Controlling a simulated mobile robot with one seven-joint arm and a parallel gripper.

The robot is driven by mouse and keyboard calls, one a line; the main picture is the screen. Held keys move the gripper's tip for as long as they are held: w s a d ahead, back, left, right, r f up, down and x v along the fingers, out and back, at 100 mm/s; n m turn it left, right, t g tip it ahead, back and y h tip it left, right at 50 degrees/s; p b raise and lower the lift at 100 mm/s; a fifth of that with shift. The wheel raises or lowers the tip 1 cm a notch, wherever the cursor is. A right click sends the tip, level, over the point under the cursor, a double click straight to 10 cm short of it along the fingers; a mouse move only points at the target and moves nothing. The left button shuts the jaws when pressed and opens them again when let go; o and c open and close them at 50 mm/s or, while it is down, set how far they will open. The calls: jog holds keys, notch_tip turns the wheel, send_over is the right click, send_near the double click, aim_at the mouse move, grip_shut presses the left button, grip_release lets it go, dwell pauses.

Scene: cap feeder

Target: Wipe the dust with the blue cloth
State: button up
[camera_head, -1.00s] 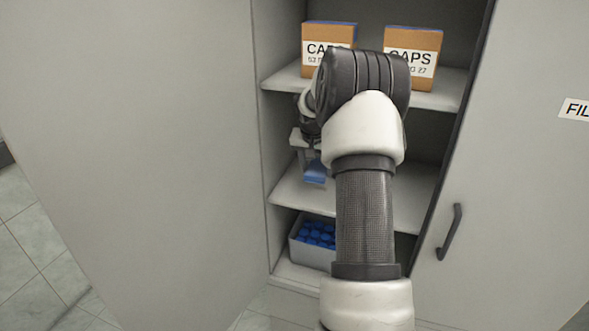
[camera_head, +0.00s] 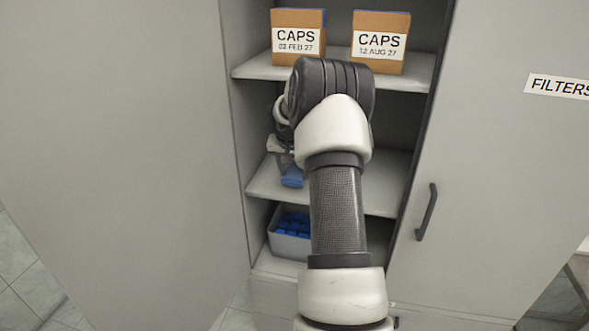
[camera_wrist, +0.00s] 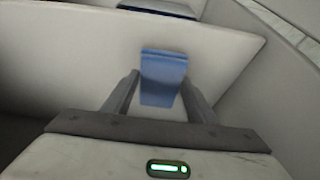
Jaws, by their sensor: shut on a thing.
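The blue cloth (camera_wrist: 162,78) is held between the fingers of my gripper (camera_wrist: 160,88), which is shut on it. In the head view the cloth (camera_head: 292,178) shows below my gripper (camera_head: 285,162), at the left part of the middle shelf (camera_head: 265,186). I cannot tell whether the cloth touches the shelf. My arm hides much of the middle shelf's right side. I cannot make out any dust in either view.
Two brown boxes labelled CAPS (camera_head: 298,38) (camera_head: 380,42) stand on the upper shelf (camera_head: 335,77). A grey bin (camera_head: 290,246) with several blue caps sits on the lowest shelf. Cabinet walls enclose the shelf; a door handle (camera_head: 427,212) is at the right.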

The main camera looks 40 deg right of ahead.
jog(key=shift+f+b, duration=0.8)
jog(key=shift+f, duration=0.2)
dwell(0.6)
jog(key=shift+w+d+r+p, duration=0.1)
jog(key=shift+w+d+p, duration=0.65)
jog(key=shift+w+d, duration=0.55)
jog(key=shift+d, duration=0.15)
jog(key=shift+f, duration=0.25)
jog(key=shift+s+a+f+b, duration=0.15)
jog(key=shift+s+a+b, duration=0.3)
jog(key=shift+b, duration=0.25)
jog(key=shift+s+a+b, duration=0.75)
jog(key=shift+s+a, duration=0.15)
jog(key=shift+a, duration=0.2)
